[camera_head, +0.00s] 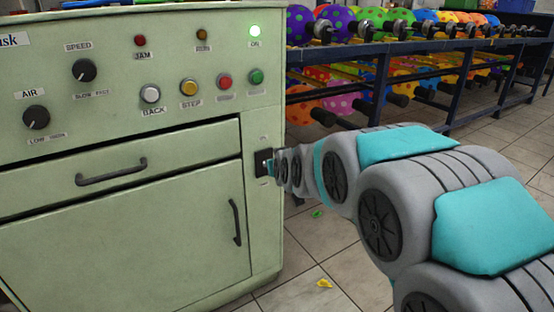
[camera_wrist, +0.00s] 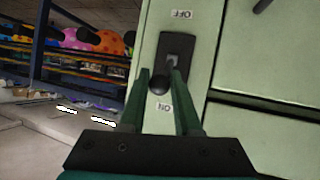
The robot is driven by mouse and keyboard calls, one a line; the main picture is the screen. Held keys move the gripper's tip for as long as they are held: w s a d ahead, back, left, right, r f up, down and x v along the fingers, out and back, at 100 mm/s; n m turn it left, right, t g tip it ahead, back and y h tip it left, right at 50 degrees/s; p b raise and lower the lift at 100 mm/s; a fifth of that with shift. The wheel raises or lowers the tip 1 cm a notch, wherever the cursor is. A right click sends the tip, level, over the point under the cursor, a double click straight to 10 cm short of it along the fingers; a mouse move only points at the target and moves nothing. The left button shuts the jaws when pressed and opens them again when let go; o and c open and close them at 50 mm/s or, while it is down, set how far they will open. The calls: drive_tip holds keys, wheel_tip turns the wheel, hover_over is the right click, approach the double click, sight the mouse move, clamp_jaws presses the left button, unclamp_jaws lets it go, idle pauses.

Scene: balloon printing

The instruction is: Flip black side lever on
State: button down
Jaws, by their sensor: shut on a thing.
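The black side lever (camera_wrist: 159,86) has a round knob and sits on a dark switch plate (camera_wrist: 178,46) on the green machine's side panel. In the wrist view the knob lies between my two green fingers and shows nearer the ON label (camera_wrist: 164,107) than the OFF label (camera_wrist: 181,14). Both labels appear upside down. My gripper (camera_wrist: 162,74) is shut on the lever. In the head view the switch plate (camera_head: 262,163) shows at the front's right edge, with my arm reaching it; my fingers and the lever are hard to make out there.
The green machine (camera_head: 60,158) has knobs and buttons above. A drawer handle (camera_head: 110,172) and a door handle (camera_head: 236,222) stick out left of the switch. A dark rack (camera_head: 375,80) with colourful balloons stands behind, at the right.

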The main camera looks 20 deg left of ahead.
drive_tip(key=shift+w+r, duration=0.1)
drive_tip(key=shift+r, duration=0.1)
idle(0.4)
drive_tip(key=c, duration=0.6)
unclamp_jaws()
drive_tip(key=shift+v, duration=3.85)
